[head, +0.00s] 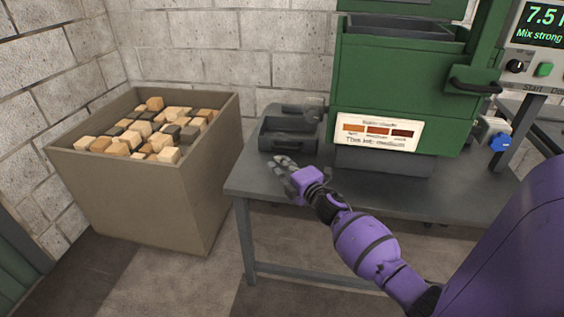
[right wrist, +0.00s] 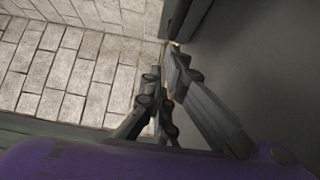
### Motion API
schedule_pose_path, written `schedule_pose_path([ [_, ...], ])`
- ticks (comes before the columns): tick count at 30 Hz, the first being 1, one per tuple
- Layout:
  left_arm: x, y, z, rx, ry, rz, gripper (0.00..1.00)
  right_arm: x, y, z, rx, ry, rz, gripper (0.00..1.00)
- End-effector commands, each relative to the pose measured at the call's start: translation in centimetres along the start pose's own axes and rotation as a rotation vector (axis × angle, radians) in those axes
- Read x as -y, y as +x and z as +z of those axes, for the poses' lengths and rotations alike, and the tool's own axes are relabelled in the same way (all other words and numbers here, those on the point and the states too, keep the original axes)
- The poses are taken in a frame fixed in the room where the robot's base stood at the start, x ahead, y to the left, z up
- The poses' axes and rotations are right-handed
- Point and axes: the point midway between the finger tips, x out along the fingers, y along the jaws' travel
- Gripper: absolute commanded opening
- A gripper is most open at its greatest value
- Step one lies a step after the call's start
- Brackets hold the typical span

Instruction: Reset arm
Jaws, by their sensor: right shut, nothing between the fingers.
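My right arm is purple and reaches in from the lower right in the head view. Its gripper (head: 283,163) is over the left part of the grey table (head: 400,192), in front of a dark tray. In the right wrist view the right gripper (right wrist: 172,62) has its fingers together with nothing between them. Whether it touches the table is hard to tell. My left gripper is in neither view.
A dark tray (head: 289,135) stands at the table's back left, beside a green machine (head: 395,85) with a label card (head: 377,132). A large bin (head: 140,195) of wooden blocks stands left of the table. A control panel (head: 535,45) is at the upper right.

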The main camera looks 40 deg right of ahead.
Motion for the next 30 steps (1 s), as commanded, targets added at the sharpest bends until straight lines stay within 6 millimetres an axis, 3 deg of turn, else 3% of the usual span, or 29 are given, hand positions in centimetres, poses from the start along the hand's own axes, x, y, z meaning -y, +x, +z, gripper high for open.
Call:
schedule_pose_path([
  [6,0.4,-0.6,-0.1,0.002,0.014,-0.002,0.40,0.0,-5.6,0.0,0.001,0.000,-0.002,0.00],
  [12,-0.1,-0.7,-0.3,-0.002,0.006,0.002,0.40,0.0,-8.8,0.0,0.001,0.001,-0.001,0.00],
  [18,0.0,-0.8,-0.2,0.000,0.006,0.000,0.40,0.0,-10.0,0.0,0.000,0.000,0.000,0.00],
  [30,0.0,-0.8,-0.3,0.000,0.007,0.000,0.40,0.1,-10.1,0.0,0.001,0.000,-0.001,0.00],
])
